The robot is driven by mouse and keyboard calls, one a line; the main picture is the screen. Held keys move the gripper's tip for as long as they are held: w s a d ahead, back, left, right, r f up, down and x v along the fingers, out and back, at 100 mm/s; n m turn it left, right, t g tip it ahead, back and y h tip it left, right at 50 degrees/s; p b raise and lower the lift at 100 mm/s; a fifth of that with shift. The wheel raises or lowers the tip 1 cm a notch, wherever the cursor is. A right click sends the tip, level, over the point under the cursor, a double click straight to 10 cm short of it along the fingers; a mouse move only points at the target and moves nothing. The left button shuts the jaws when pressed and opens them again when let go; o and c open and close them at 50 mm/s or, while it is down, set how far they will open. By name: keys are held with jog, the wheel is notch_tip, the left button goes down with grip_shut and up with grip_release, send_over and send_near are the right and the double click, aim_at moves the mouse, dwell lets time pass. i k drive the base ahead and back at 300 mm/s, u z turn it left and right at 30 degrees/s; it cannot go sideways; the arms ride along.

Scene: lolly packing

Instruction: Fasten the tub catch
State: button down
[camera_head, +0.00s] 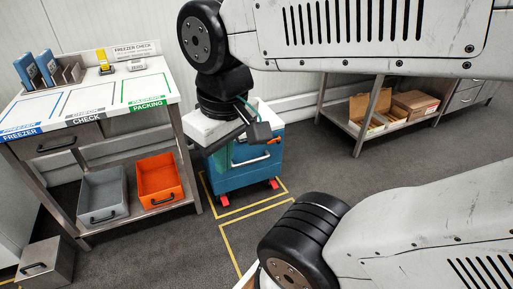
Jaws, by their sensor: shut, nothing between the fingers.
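The tub (243,177) is a blue wheeled box with red casters, standing on the floor right of the workbench. Its white lid (207,130) shows at the top left, partly behind my arm. I cannot tell whether the lid sits fully closed. My gripper (260,136) is shut and empty in front of the tub's upper front. Whether it touches the tub cannot be told.
Yellow floor lines (237,214) run around the tub. The workbench (75,112) at left carries blue holders, with a grey bin (103,198) and an orange bin (160,181) below. A shelf with cardboard boxes (414,103) stands at right. Grey floor is clear between them.

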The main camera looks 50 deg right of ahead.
aim_at(278, 139)
jog(key=i, duration=0.7)
jog(key=z, duration=0.85)
jog(key=i, duration=0.75)
jog(key=z, duration=0.7)
